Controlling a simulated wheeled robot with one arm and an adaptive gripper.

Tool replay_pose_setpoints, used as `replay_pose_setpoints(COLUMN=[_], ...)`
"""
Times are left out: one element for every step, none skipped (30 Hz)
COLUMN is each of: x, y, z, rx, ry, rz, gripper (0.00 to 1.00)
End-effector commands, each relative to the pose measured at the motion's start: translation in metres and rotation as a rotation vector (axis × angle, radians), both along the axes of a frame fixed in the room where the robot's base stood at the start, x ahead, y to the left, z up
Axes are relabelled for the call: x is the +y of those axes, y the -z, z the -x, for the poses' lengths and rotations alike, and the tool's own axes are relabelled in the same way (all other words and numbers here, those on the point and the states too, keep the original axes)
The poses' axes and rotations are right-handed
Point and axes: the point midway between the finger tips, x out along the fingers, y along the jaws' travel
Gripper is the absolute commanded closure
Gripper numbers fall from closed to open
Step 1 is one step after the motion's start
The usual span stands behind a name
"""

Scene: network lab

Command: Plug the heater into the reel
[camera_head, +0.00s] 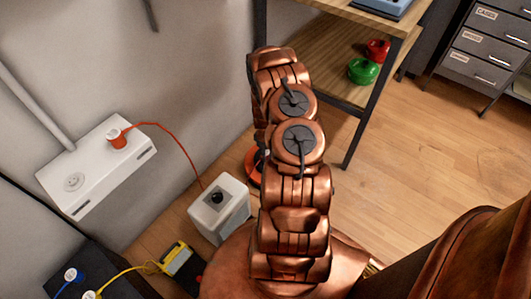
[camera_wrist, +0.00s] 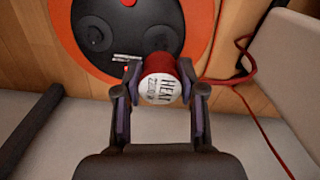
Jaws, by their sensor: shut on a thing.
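In the wrist view my gripper (camera_wrist: 158,95) is shut on a red plug (camera_wrist: 159,66) with a white label face reading "HEA…". The plug overlaps the lower edge of the reel (camera_wrist: 205,25), an orange disc with a black middle and round dark sockets (camera_wrist: 97,38). I cannot tell whether the plug touches it. A small bright metal piece (camera_wrist: 127,58) shows left of the plug. In the head view my arm hides the gripper and most of the reel; only an orange edge (camera_head: 252,160) shows. The heater itself is not identifiable.
A red cord also shows in the wrist view (camera_wrist: 240,80). A yellow-black device (camera_head: 181,262) lies lower left. A shelf (camera_head: 335,70) stands behind; floor right is clear.

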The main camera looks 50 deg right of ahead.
Motion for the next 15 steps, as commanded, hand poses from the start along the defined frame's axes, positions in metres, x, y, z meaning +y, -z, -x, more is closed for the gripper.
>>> replay_pose_setpoints(x=[0.000,0.000,0.001,0.001,0.001,0.001,0.001,0.000,0.000,0.000,0.000,0.000,0.000,0.000,0.000], y=[0.007,0.010,0.013,0.016,0.018,0.021,0.024,0.026,0.030,0.032,0.034,0.037,0.038,0.040,0.041], z=[0.000,0.000,0.000,0.000,0.000,0.000,0.000,0.000,0.000,0.000,0.000,0.000,0.000,0.000,0.000], rx=[0.000,0.000,0.000,0.000,0.000,0.000,0.000,0.000,0.000,0.000,0.000,0.000,0.000,0.000,0.000], ry=[0.000,-0.001,-0.002,-0.002,-0.002,-0.002,-0.002,-0.002,-0.002,-0.002,-0.002,-0.002,-0.002,-0.002,-0.002], rz=[0.000,0.000,0.000,-0.001,-0.001,-0.001,0.000,0.000,0.000,0.000,0.000,0.000,0.000,0.000,0.000], gripper=[0.96,0.96,0.96,0.96,0.96,0.96,0.96,0.96,0.96,0.96,0.96,0.96,0.96,0.96,0.96])
